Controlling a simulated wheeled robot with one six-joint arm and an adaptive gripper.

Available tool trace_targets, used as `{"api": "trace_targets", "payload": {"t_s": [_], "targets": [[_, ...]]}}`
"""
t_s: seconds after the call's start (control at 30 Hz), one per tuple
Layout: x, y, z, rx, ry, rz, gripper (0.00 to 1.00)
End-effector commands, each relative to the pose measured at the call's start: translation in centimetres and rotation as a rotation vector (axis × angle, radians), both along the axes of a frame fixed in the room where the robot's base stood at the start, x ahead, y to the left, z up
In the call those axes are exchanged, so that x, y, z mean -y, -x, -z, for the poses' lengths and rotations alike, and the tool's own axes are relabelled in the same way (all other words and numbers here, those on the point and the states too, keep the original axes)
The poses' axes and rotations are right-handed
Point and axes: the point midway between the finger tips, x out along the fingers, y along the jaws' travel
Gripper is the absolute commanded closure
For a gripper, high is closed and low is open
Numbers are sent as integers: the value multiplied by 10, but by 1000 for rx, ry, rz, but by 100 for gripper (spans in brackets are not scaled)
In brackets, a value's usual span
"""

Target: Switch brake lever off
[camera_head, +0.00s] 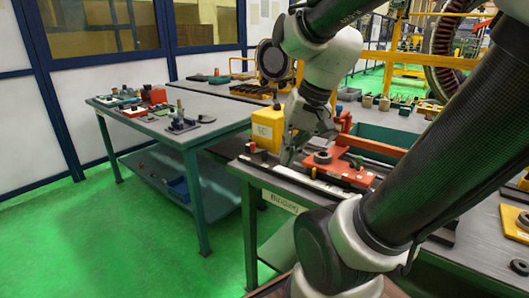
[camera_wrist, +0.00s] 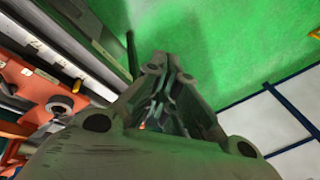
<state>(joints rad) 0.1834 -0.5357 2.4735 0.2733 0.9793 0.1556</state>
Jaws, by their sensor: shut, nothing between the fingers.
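My gripper (camera_head: 289,157) points down over the near edge of the workbench, in front of the yellow box (camera_head: 267,128). In the wrist view its fingers (camera_wrist: 160,60) meet at the tips, shut and empty. A thin dark rod (camera_wrist: 131,55) stands just left of the fingertips, apart from them in the picture; it may be the brake lever, but I cannot tell surely. An orange-red plate with a round grey part (camera_head: 323,157) lies right of the gripper. It also shows at the left of the wrist view (camera_wrist: 60,104).
A pale labelled strip (camera_head: 310,183) runs along the bench's front edge. A red bracket and bar (camera_head: 372,146) stand behind the plate. A second green table (camera_head: 150,124) with small parts stands to the left. Green floor (camera_head: 110,240) is clear in front of it.

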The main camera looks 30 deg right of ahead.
Motion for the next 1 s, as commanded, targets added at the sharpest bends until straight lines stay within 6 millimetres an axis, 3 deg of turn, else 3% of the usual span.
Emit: {"api": "trace_targets", "payload": {"t_s": [0.13, 0.23, 0.4, 0.5, 0.6, 0.7, 1.0], "targets": [[7, -46, 28, -140, -351, 497, 100], [27, -85, 45, -210, -603, 847, 100], [86, -141, 76, -284, -991, 1357, 100], [123, -159, 91, -304, -1164, 1564, 100], [149, -169, 102, -311, -1279, 1695, 100], [162, -173, 107, -313, -1339, 1755, 100], [165, -174, 108, -313, -1352, 1768, 100]]}}
